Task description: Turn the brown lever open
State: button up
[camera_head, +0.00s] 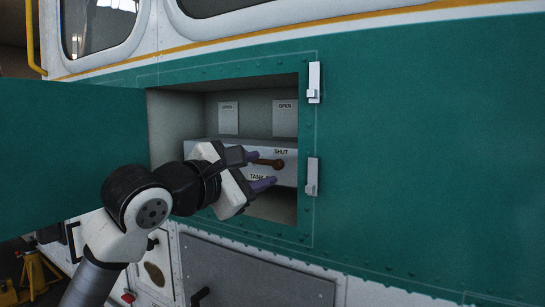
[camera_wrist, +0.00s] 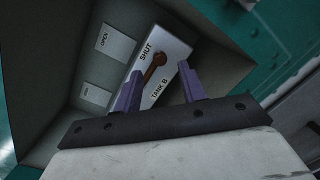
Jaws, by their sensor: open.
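The brown lever (camera_head: 269,163) is on a light panel (camera_head: 289,174) inside an open compartment in the green helicopter side. In the wrist view the brown lever (camera_wrist: 155,66) has a round knob at its upper end and lies between the labels SHUT and TANK B. My gripper (camera_head: 262,170) is open inside the compartment mouth, with its purple fingers pointing at the panel. In the wrist view the fingers of my gripper (camera_wrist: 160,85) stand apart, with the lever showing between and beyond their tips. I cannot tell whether they touch it.
The green compartment door (camera_head: 70,150) stands open on the left. Two silver latches (camera_head: 314,82) (camera_head: 312,177) sit on the right edge of the opening. OPEN plates (camera_head: 285,117) are on the back wall. A grey lower panel (camera_head: 255,275) lies beneath.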

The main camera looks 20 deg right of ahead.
aim_at(276, 166)
jog(key=p+x, duration=0.1)
jog(key=x, duration=0.4)
jog(key=shift+f, duration=0.1)
grip_shut()
